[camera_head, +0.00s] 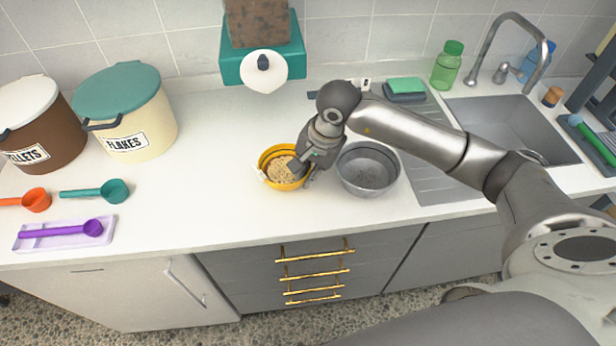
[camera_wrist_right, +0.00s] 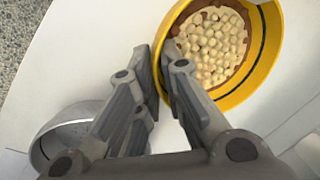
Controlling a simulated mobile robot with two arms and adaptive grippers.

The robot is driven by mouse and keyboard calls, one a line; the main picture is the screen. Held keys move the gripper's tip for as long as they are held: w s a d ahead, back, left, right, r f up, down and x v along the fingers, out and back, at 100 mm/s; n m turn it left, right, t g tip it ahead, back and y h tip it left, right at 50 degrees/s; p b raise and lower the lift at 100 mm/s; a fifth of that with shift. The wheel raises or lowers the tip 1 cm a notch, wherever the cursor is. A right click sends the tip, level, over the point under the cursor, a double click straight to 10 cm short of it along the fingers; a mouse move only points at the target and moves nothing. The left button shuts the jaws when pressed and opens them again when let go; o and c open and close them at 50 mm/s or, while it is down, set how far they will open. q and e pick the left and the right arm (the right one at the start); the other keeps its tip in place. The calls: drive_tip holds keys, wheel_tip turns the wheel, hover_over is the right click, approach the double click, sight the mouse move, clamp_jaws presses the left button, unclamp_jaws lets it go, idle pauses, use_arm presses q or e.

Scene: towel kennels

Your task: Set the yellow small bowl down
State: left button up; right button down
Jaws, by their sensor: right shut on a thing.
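The yellow small bowl (camera_head: 283,187) is at the middle of the white counter in the head view, upright, with pale round pieces in it. It also shows in the right wrist view (camera_wrist_right: 262,72), where brown shows around the pale pieces. Whether the bowl's base touches the counter I cannot tell. My left gripper is not in view.
A grey metal bowl (camera_head: 368,172) stands just right of the yellow bowl. Canisters (camera_head: 125,115) and scoops (camera_head: 90,228) are at the left. A teal dispenser (camera_head: 262,62) is behind, a sink (camera_head: 505,125) at the right.

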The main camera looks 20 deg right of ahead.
drive_tip(key=shift+f+p, duration=0.8)
drive_tip(key=shift+f, duration=0.8)
drive_tip(key=shift+f+b, duration=0.2)
drive_tip(key=shift+b, duration=0.1)
drive_tip(key=c, duration=1.6)
unclamp_jaws()
drive_tip(key=shift+o, duration=0.2)
